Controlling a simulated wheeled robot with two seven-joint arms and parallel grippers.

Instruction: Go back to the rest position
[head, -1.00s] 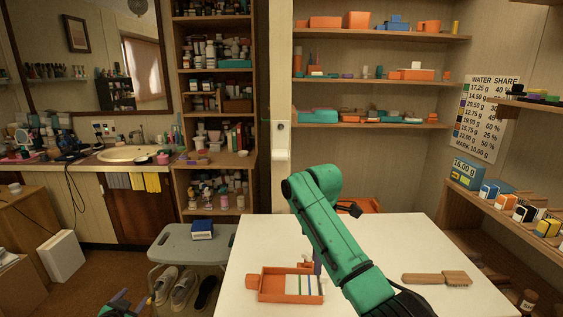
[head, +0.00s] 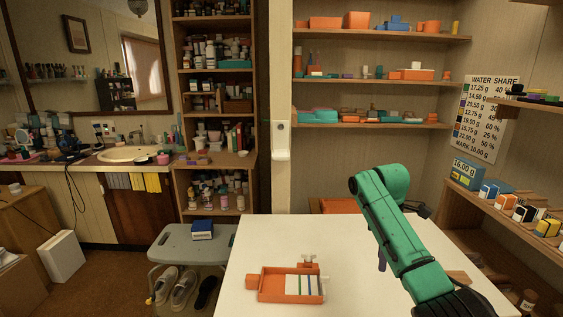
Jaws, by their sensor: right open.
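My right arm comes in from the lower right over the white table (head: 240,295). Its gripper (head: 382,261) is mostly hidden behind the green forearm; only a small purple-grey part shows below it, to the right of the tray and apart from it. The jaws are open, and I see nothing held. An orange tray (head: 262,285) with several white strips with coloured lines lies on the table. A small white-topped piece (head: 309,259) stands at its back edge. My left gripper is out of view.
A wooden brush (head: 459,275) lies at the table's right, mostly hidden by my arm. Shelves with small boxes (head: 488,190) run along the right wall. A grey stool (head: 180,245) with a blue box (head: 202,230) stands left of the table. The table's middle is clear.

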